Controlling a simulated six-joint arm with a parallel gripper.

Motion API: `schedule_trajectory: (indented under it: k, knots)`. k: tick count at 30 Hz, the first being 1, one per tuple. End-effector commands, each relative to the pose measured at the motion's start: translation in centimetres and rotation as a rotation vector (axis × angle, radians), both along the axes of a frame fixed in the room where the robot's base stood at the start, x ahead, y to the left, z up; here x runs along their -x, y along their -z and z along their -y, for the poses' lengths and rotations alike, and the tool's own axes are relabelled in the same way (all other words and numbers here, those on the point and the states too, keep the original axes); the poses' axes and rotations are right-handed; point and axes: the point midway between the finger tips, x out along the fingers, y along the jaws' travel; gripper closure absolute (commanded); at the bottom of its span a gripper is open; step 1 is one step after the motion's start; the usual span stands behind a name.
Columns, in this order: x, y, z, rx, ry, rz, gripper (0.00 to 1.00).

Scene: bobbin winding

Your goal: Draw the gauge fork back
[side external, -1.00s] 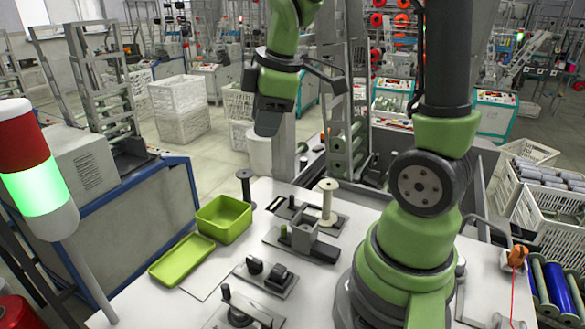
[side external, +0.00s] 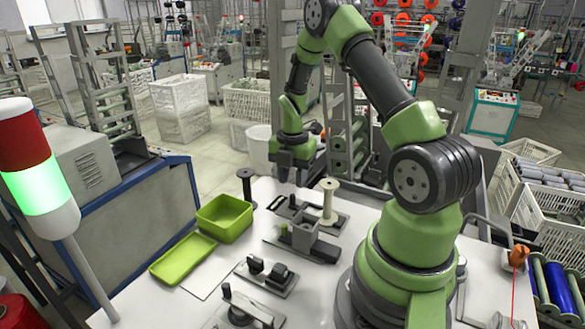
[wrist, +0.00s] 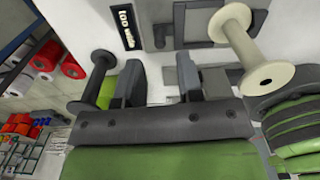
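My gripper (side external: 291,178) hangs fingers down over the back of the table, above the gauge plate (side external: 340,217). In the wrist view its two fingers (wrist: 160,82) are apart with nothing seen between them. Just beyond the fingertips is a small dark upright block (wrist: 161,36) beside a grey square frame; I cannot tell for sure whether it is the gauge fork's handle. The block also shows in the side view (side external: 292,202), below the gripper. A black label reading "too wide" (wrist: 126,30) lies next to it. A cream spool (side external: 328,201) stands on the plate, right of the gripper.
A black spool (side external: 246,186) stands left of the gripper. A green bin (side external: 224,218) and a shallow green tray (side external: 182,259) sit at the table's left. A grey fixture with a green peg (side external: 303,238) and a block fixture (side external: 267,277) stand nearer the front.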

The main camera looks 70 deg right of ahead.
Motion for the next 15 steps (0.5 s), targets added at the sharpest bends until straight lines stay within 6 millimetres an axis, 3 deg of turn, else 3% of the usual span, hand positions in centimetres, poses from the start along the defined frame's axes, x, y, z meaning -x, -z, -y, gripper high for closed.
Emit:
schedule_trajectory:
  k: [15]
  knots:
    - [0.0, 4.7, 0.0, -0.001, 0.001, -0.001, 0.66]
